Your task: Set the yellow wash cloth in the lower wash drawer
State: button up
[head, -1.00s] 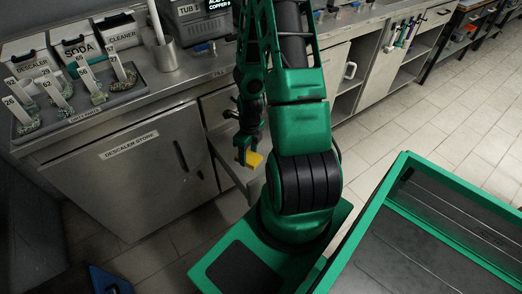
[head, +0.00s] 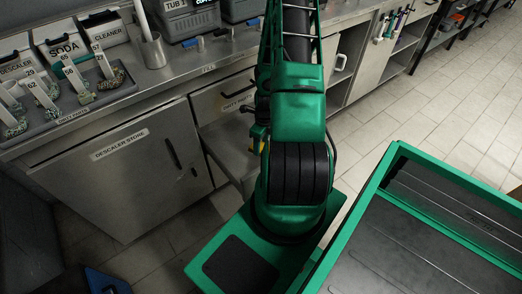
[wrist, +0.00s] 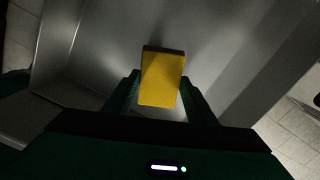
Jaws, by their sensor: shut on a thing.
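The yellow wash cloth (wrist: 162,80) is a small yellow block in the wrist view, between the two fingers of my gripper (wrist: 160,100), which is shut on it. In the head view only a sliver of yellow (head: 262,146) shows beside my arm; my gripper (head: 257,132) is mostly hidden behind the arm there. The lower drawer (head: 226,146) is pulled out below a shut, labelled upper drawer (head: 238,97). In the wrist view its bare grey metal interior (wrist: 105,45) lies beneath the cloth. I cannot tell how far the cloth is above the drawer bottom.
The descaler store cabinet (head: 130,170) is left of the drawers. A tray of tagged parts (head: 70,110) and labelled boxes (head: 65,50) stand on the counter above. Open shelves are to the right. Tiled floor (head: 430,115) is clear at the right.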

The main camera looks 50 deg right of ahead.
jog(key=shift+d+f, duration=0.35)
jog(key=shift+f, duration=1.9)
jog(key=o, duration=1.4)
jog(key=shift+f, duration=0.1)
